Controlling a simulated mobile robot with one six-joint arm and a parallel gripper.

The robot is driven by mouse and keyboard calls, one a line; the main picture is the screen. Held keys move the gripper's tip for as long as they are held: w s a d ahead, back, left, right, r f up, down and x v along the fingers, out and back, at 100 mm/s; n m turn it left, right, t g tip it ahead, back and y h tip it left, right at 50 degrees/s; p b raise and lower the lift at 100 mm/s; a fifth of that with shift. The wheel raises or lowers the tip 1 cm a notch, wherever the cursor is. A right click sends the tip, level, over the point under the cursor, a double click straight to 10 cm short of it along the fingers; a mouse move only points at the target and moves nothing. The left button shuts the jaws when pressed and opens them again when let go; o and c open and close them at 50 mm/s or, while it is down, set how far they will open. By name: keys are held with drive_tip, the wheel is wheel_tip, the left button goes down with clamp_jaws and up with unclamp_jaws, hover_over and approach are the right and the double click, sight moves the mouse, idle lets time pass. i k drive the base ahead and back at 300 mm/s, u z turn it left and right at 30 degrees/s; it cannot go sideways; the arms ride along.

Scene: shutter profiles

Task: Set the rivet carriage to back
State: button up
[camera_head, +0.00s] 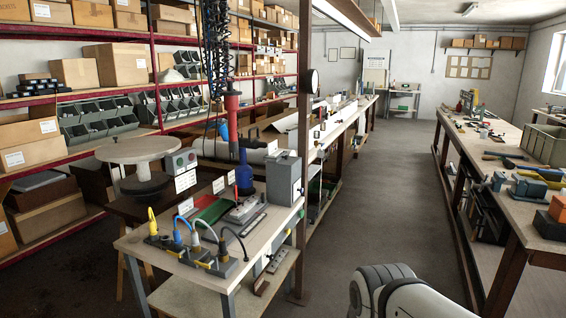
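The near workbench (222,275) stands left of centre. White label cards (186,181) stand behind, with unreadable text. My gripper is not in view; only part of my white and dark arm shows at the bottom, right of the bench.
A grey box (284,178) stands on the bench's right side. Several coloured cables with plugs (198,246) line its front edge. A round-topped stand (138,150) is to the left. Clear floor (345,225) runs between this bench and the right-hand bench (515,185).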

sight(278, 156)
drive_tip(key=z, duration=0.45)
drive_tip(key=i, duration=1.8)
drive_tip(key=u, duration=0.65)
drive_tip(key=i, duration=0.6)
drive_tip(key=u, duration=0.05)
